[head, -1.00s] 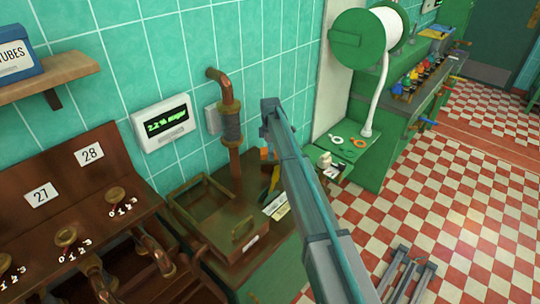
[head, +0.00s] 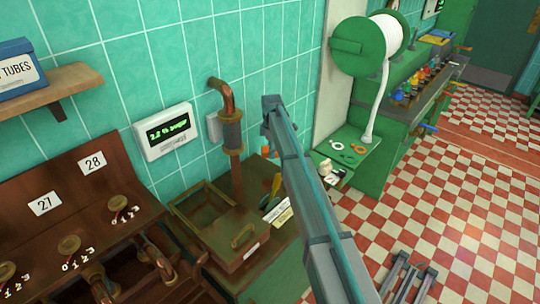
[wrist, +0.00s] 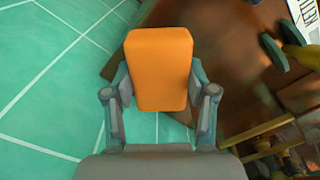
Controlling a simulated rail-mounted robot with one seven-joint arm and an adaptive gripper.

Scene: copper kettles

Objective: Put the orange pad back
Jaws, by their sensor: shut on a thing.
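The orange pad (wrist: 160,70) is a rounded block seen close up in the wrist view. My gripper (wrist: 160,88) is shut on it, with one finger on each side. The pad is off the surface, with the teal tiled wall and dark brown wood behind it. In the head view my arm hides most of the gripper; a small orange-brown patch shows left of the arm, and I cannot tell if it is the pad.
An open wooden box (head: 240,262) with a front label stands on the bench by the wall. A copper pipe (head: 232,130) rises behind it. Cards (head: 278,211) lie to its right. A wall display (head: 165,132) hangs above. Brown panels with knobs (head: 68,244) stand at left.

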